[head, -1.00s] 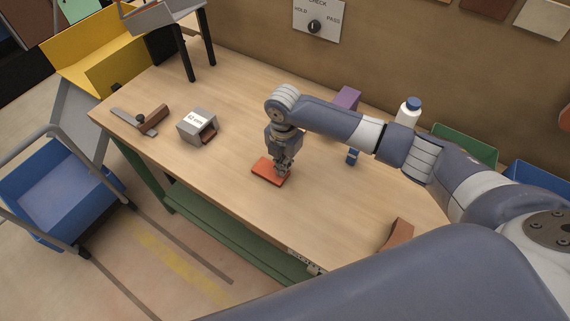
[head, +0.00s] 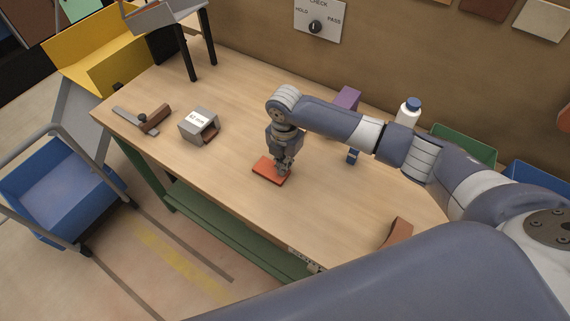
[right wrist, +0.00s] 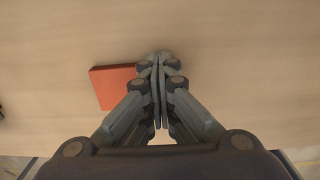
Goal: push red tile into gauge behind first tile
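The red tile (head: 267,171) lies flat on the wooden table. It also shows in the right wrist view (right wrist: 112,86). The gauge (head: 199,125) is a grey box with a white "52 mm" label on top, farther left on the table. Its open end faces the tile side, and something reddish-brown shows inside the opening, mostly hidden. My right gripper (head: 284,171) points down at the tile's right end, the end away from the gauge. In the right wrist view its fingertips (right wrist: 158,64) are together with nothing between them, close beside the tile. I cannot tell if they touch it. My left gripper is out of view.
A brown block with a metal strip (head: 151,120) lies left of the gauge. A brown piece (head: 397,234) lies near the front edge. Table between tile and gauge is clear.

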